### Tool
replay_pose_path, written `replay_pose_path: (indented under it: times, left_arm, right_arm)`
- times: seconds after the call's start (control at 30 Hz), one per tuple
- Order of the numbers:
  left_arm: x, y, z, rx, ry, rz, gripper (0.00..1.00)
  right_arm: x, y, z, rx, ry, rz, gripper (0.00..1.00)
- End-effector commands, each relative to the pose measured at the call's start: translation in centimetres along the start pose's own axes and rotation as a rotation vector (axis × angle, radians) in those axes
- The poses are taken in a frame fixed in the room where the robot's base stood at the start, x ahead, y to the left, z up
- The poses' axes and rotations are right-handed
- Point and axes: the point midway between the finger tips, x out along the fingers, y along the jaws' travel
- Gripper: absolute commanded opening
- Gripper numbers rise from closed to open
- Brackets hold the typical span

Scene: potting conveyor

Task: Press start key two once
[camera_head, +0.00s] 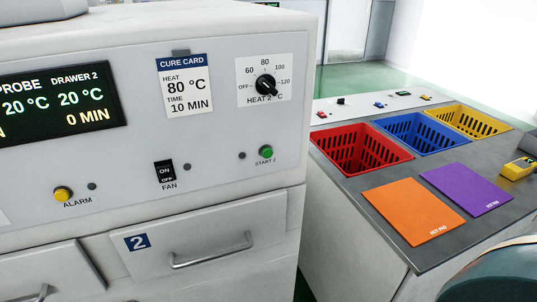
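The green round START 2 key (266,152) is on the right part of the white oven's front panel (215,130), above its label. A small dark lamp (242,156) sits to its left. The HEAT 2 dial (265,85) is above it on a scale plate, and its exact setting is hard to read. Drawer 2 (205,243), with a metal handle, is below and looks shut. Neither of my grippers shows in this view.
A cure card (183,86) reads 80 °C, 10 MIN. The FAN switch (165,172) and yellow ALARM button (63,194) are left of the key. At right, a grey counter (400,262) holds red, blue and yellow baskets (362,150) and orange and purple hot pads (413,208).

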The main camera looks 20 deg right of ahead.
Motion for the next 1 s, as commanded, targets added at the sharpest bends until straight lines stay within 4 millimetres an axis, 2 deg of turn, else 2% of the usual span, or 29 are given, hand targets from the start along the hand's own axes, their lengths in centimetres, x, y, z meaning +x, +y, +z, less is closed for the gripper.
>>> replay_pose_path:
  times: [0.1, 1.0]
  left_arm:
    - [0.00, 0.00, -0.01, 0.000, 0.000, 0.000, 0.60]
    - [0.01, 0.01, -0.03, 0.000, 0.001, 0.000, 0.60]
  right_arm:
    - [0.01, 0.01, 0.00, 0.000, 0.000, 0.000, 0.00]
    - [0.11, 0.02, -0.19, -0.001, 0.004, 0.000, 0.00]
